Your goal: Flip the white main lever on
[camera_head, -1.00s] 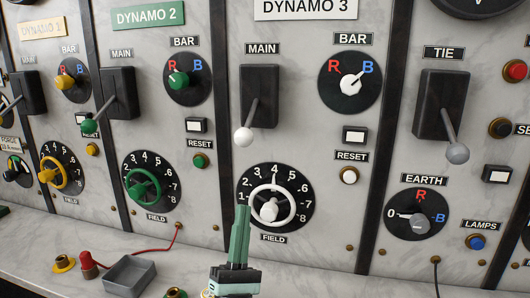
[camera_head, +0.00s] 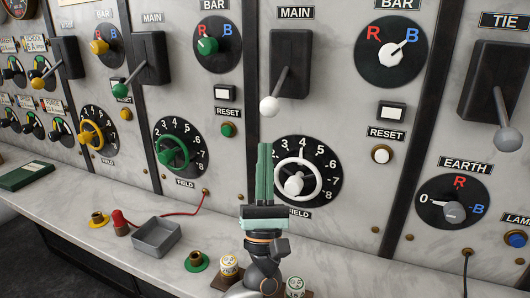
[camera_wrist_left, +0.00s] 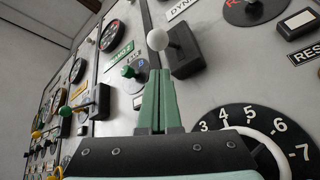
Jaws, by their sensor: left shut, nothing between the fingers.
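The white main lever (camera_head: 269,106) has a white ball knob on a grey rod. It comes out of a black housing (camera_head: 291,60) under the MAIN label on the panel, and the rod points down. In the left wrist view the white knob (camera_wrist_left: 157,40) shows just beyond the fingertips. My left gripper (camera_head: 264,146) has green fingers, shut and empty, pointing up. It is below the knob, with a gap between them in the head view, and in front of the left edge of the white field wheel (camera_head: 297,162). My right gripper is not in view.
A green-knobbed lever (camera_head: 118,90) is to the left and a grey-knobbed lever (camera_head: 507,138) to the right. Below the panel is a marble ledge (camera_head: 330,252) with a grey tray (camera_head: 157,236), a red plug (camera_head: 120,220) and several sockets.

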